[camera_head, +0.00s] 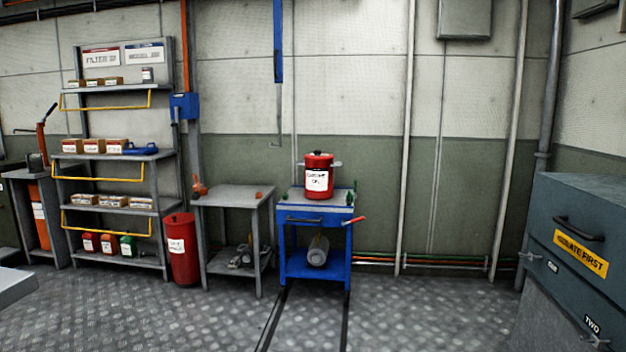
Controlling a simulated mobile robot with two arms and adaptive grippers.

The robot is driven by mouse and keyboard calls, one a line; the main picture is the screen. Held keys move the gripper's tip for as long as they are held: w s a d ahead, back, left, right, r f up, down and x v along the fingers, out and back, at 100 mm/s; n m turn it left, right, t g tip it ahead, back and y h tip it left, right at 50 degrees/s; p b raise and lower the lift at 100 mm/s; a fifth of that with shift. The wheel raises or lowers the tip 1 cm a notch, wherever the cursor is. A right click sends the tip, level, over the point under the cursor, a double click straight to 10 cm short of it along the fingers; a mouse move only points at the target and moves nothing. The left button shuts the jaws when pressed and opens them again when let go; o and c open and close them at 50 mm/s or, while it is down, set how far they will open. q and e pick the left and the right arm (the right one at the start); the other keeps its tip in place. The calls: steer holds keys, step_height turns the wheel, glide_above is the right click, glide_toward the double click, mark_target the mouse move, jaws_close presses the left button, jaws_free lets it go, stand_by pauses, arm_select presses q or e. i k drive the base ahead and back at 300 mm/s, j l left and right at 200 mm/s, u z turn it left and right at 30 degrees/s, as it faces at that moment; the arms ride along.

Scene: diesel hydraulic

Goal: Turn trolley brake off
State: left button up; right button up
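The blue trolley (296,271) stands against the back wall, a little right of the middle in the head view. A red-tipped lever (353,220) sticks out at its front right, below the top and tilted slightly up to the right. I cannot tell for sure whether this lever is the brake. A red pot-like canister (318,180) with a white label stands on the trolley top. A grey cylindrical part (318,250) lies on the lower shelf. Neither of my grippers is in view.
Two dark rails (271,318) run along the floor from the trolley towards me. A grey table (233,194) stands left of it, then a red bin (182,248) and a shelf rack (118,157). A dark cabinet (590,215) is at right. The floor before the trolley is clear.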

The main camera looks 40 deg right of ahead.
mark_target(343, 223)
steer(key=z, duration=1.45)
steer(key=i, duration=0.1)
steer(key=u, duration=0.05)
